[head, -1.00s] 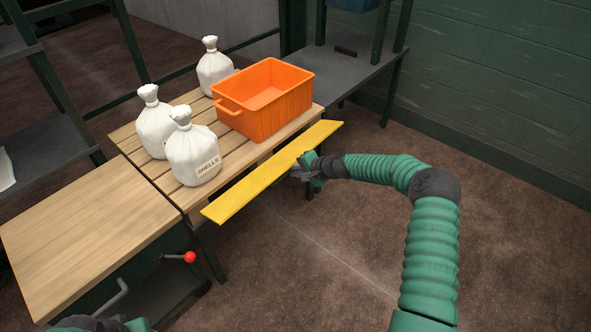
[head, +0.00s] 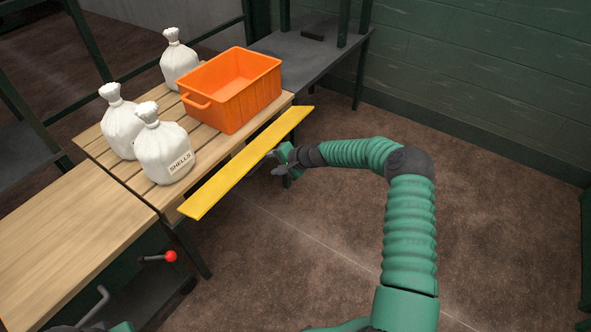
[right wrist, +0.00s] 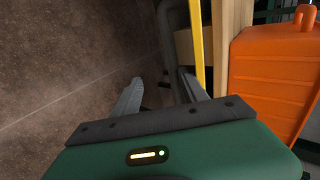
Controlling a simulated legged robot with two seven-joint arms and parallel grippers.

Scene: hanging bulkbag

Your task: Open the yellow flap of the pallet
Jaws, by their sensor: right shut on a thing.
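The yellow flap (head: 245,165) is a long flat strip along the near side of the slatted wooden pallet (head: 130,172). It stands out sideways from the pallet, at about the height of its top. My right gripper (head: 279,165) is at the flap's outer edge, right of its middle, and shut on it. In the right wrist view, the flap (right wrist: 196,45) shows as a thin yellow edge by the right finger; the grip itself is hard to make out. My left gripper's jaws are out of view.
An orange crate (head: 235,100) and white sacks (head: 165,150), one marked SHELLS, stand on the pallet. A wooden table (head: 70,235) adjoins at the left, with a red-knobbed lever (head: 170,256) below. A grey bench (head: 320,58) stands behind. The floor at the right is clear.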

